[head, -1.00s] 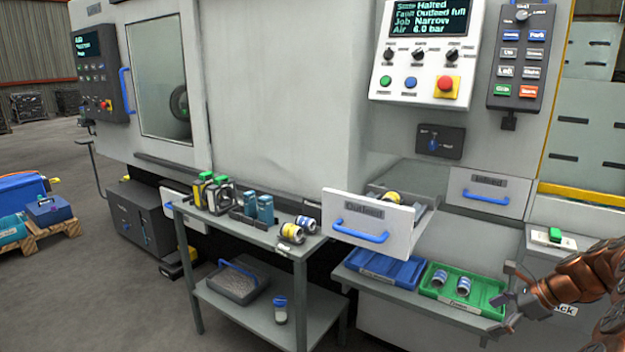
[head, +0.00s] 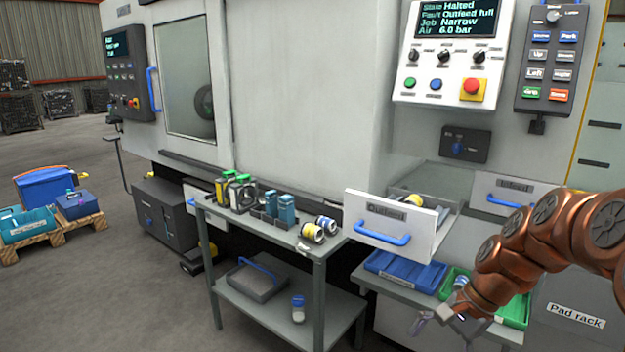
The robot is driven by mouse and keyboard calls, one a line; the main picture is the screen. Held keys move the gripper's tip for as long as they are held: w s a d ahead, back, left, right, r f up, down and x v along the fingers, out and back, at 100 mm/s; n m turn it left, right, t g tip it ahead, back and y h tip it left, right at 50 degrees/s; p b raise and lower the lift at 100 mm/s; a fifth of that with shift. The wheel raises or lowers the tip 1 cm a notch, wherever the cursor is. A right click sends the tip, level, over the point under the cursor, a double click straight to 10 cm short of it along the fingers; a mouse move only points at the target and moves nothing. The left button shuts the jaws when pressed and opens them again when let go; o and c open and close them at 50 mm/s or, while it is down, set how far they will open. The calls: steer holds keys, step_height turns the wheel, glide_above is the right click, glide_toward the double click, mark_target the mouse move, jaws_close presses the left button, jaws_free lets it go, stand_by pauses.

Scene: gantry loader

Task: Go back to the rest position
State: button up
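My gripper (head: 418,324) is at the lower right in the head view, at the end of my copper-coloured arm. It is in front of the shelf with the blue tray (head: 432,279) and the green tray (head: 513,312). The fingers are small and partly seen edge-on, so I cannot tell how far apart they are. I see no part held in it. My forearm covers much of the green tray and whatever lies in it.
The Outfeed drawer (head: 372,223) stands pulled out above the trays, with a yellow-banded part inside. The panel (head: 445,50) reads Halted, Outfeed full. Floor at the left is clear up to a pallet (head: 58,241).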

steer(key=s+a+f+n+g+h, duration=0.1)
steer(key=s+a+n+h, duration=0.15)
steer(key=s+n, duration=0.7)
steer(key=s+a+f+n+g+h, duration=0.2)
steer(key=s+h, duration=0.1)
steer(key=s, duration=1.3)
step_height(320, 180, up, 19)
steer(key=w+t+p, duration=0.1)
steer(key=p, duration=1.6)
steer(key=shift+w+d+t, duration=0.15)
steer(key=shift+w+t, duration=0.05)
steer(key=shift+t, duration=0.1)
